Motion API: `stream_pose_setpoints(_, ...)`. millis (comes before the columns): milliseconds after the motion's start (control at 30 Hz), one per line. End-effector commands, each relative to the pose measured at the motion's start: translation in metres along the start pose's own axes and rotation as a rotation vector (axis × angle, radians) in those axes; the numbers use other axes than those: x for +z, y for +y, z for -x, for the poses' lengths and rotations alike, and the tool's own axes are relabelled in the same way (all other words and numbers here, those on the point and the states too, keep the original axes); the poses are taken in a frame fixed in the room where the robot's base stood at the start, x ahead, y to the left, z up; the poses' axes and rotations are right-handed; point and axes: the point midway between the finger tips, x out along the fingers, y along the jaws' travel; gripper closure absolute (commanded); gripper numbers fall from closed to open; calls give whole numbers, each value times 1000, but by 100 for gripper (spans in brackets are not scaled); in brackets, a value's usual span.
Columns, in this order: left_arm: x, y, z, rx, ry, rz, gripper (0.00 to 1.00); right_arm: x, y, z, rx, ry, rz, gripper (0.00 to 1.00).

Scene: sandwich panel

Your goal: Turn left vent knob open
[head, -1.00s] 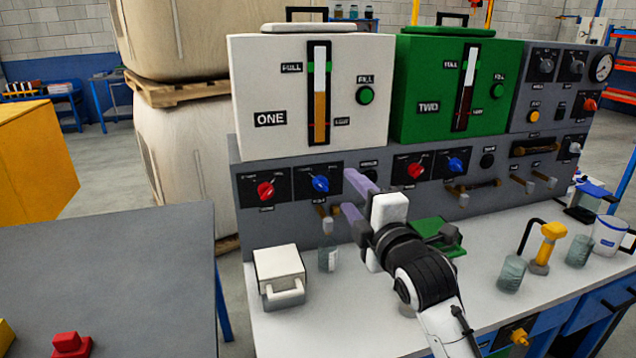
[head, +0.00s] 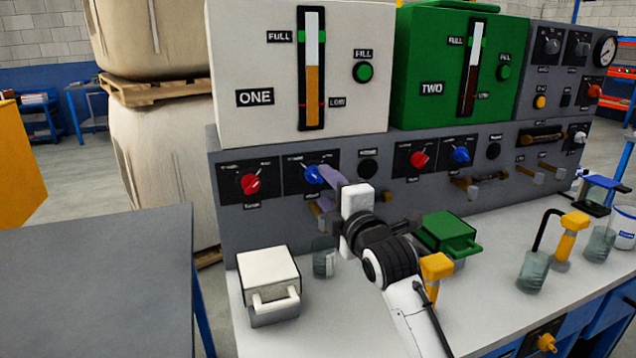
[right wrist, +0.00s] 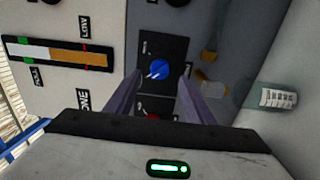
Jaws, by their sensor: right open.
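The left station has a red knob (head: 250,184) and a blue knob (head: 314,175) on dark plates below the white tank marked ONE (head: 240,60). My right gripper (head: 325,190) is open, its purple fingers pointing at the panel by the blue knob. In the right wrist view the blue knob (right wrist: 159,70) lies between and beyond the two open fingertips (right wrist: 161,77), with no contact that I can make out. The red knob (right wrist: 153,116) is partly hidden there. The knobs' printed labels are too small to read. My left gripper does not show.
A white lidded box (head: 268,278), a glass jar (head: 324,260) and a green box (head: 447,232) stand on the bench near my right arm. A second red knob (head: 418,160) and blue knob (head: 461,155) sit under the green tank (head: 425,60).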

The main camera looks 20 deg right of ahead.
Motion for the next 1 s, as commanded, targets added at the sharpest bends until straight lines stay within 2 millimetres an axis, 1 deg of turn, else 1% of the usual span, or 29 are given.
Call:
stream_pose_setpoints(33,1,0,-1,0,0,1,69,-1,0,-10,0,0,-2,51)
stream_pose_setpoints(100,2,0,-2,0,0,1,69,-1,0,-22,0,0,-2,51)
stream_pose_setpoints(200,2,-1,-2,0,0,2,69,0,0,-36,-1,0,-1,51)
stream_pose_setpoints(300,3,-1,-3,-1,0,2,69,0,0,-46,0,0,-1,51)
stream_pose_setpoints(500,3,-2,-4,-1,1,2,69,-1,0,-54,0,1,0,51)
stream_pose_setpoints(733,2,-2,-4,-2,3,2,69,0,0,-54,0,0,0,51)
stream_pose_setpoints(867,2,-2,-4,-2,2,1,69,0,0,-54,0,0,0,73)
stream_pose_setpoints(900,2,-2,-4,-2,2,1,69,0,0,-54,0,0,0,80)
stream_pose_setpoints(967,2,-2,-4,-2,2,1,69,0,0,-54,0,0,0,90)
stream_pose_setpoints(1000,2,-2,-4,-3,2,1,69,0,0,-54,0,0,1,92)
